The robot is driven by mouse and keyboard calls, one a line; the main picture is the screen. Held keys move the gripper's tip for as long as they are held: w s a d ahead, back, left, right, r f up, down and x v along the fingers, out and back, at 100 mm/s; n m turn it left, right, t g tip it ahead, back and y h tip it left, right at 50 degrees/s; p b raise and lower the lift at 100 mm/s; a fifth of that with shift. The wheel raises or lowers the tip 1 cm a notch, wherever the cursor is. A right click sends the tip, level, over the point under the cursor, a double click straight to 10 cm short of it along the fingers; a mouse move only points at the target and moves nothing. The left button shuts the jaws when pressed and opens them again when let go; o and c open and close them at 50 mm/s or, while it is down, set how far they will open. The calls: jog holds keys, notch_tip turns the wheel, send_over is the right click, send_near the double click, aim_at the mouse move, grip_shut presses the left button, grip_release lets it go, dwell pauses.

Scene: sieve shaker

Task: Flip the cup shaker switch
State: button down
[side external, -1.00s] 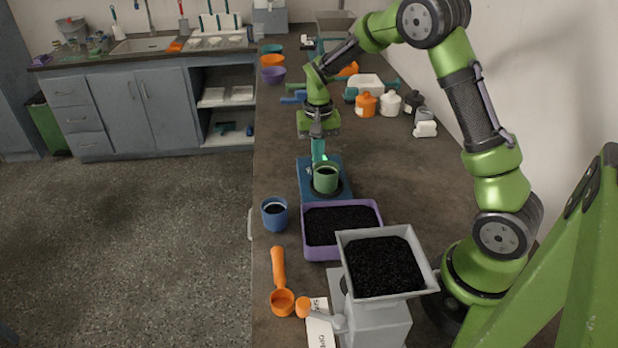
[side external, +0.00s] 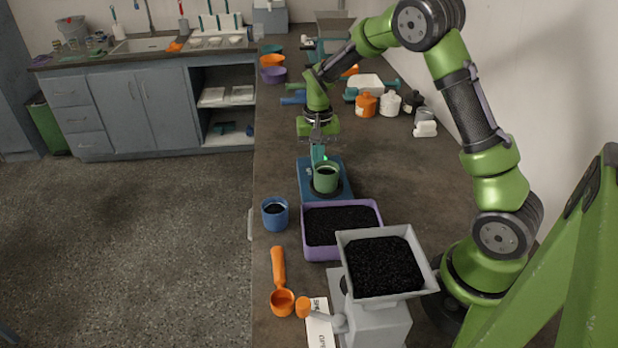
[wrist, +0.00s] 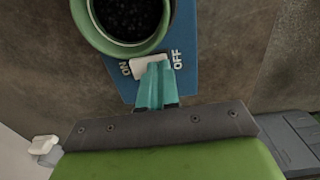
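The cup shaker (side external: 345,178) is a blue base on the bench, with a green cup (side external: 325,179) of dark grains upright on it; both also show in the wrist view, the base (wrist: 188,85) below and right of the cup (wrist: 159,42). A white rocker switch (wrist: 139,68) lies between the printed words ON and OFF. My gripper (wrist: 156,68) has its teal fingers together, with their tips over the switch and covering part of it. I cannot tell which way the switch is tipped. In the side view my gripper (side external: 318,153) is just behind the cup.
A purple tray (side external: 306,251) of dark grains and a grey hopper (side external: 425,270) stand in front of the shaker. A blue cup (side external: 275,213) and an orange scoop (side external: 279,270) are at left. Bottles (side external: 389,104) stand back right. Bench right of the shaker is clear.

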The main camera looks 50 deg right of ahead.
notch_tip(320, 180, up, 7)
dwell(0.9)
jog(key=shift+f, duration=0.2)
jog(key=shift+s+a+f, duration=0.3)
jog(key=shift+s, duration=0.25)
jog(key=s+a+r+n+t+y, duration=0.1)
jog(key=s+a+r+n+t, duration=0.1)
jog(key=s+a+r, duration=0.4)
jog(key=s+a+r+n+t+y, duration=0.1)
jog(key=s+a+r+n+t, duration=0.2)
jog(key=s, duration=0.9)
jog(key=a+r+t, duration=0.2)
jog(key=a+r, duration=0.2)
jog(key=shift+s, duration=0.3)
